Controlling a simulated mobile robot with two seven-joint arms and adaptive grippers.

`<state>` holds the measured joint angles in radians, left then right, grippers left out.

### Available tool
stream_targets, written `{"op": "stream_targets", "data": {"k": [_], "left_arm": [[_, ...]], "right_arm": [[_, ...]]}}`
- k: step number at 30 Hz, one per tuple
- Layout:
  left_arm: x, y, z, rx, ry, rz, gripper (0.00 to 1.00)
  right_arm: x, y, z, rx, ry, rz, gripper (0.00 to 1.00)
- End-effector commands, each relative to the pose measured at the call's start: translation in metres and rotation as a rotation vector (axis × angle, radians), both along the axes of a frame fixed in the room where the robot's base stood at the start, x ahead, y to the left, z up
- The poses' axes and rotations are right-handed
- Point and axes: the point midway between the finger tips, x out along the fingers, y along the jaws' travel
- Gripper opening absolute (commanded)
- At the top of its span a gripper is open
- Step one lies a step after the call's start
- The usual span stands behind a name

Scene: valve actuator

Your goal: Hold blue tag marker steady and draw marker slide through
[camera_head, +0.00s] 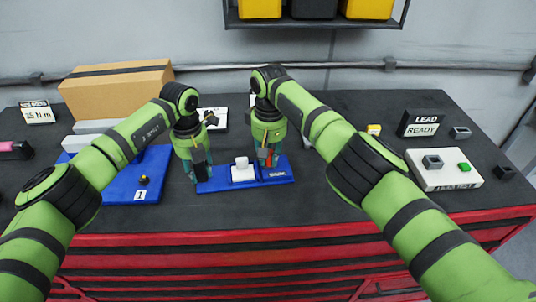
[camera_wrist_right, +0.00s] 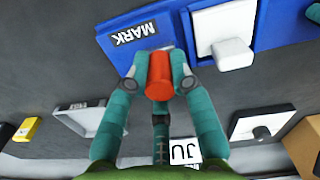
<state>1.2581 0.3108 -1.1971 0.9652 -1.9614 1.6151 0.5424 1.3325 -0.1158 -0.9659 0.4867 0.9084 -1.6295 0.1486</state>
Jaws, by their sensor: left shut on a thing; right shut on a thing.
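The blue tag marker (camera_head: 272,178) lies flat on the dark bench top, with a label at its front right. A white block (camera_head: 243,170) stands on its middle. It also shows in the right wrist view as a blue plate (camera_wrist_right: 187,24) with a "MARK" label (camera_wrist_right: 134,34) and the white block (camera_wrist_right: 232,54). My left gripper (camera_head: 200,178) is shut at the marker's left end; its fingertip contact is partly hidden. My right gripper (camera_head: 268,162) is shut on an orange-red cylinder (camera_wrist_right: 159,78) at the marker's right end, near the label.
A blue tray (camera_head: 120,190) marked "1" lies left of my left gripper. A cardboard box (camera_head: 118,88) stands at the back left. On the right are a "LEAD READY" sign (camera_head: 420,124) and a white plate (camera_head: 444,180) with small blocks. The bench front before the marker is clear.

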Motion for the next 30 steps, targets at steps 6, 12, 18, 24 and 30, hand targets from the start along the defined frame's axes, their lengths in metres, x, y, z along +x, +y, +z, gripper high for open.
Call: {"op": "stream_targets", "data": {"k": [6,12,18,24,30], "left_arm": [[0.002,0.003,0.001,0.002,-0.006,0.01,0.0],[0.002,0.004,0.001,0.004,-0.006,0.013,0.0],[0.002,0.004,0.001,0.004,-0.006,0.014,0.0],[0.002,0.003,0.001,0.003,-0.005,0.009,0.0],[0.001,0.002,0.001,0.001,-0.004,0.005,0.0]], "right_arm": [[0.002,-0.034,-0.001,-0.002,0.007,-0.005,0.0],[0.002,-0.038,-0.001,-0.006,0.006,-0.005,0.0],[0.002,-0.039,-0.001,-0.007,0.007,-0.006,0.48],[0.003,-0.038,-0.001,-0.005,0.005,-0.005,0.48],[0.004,-0.037,0.004,-0.003,0.002,-0.004,0.48]]}}
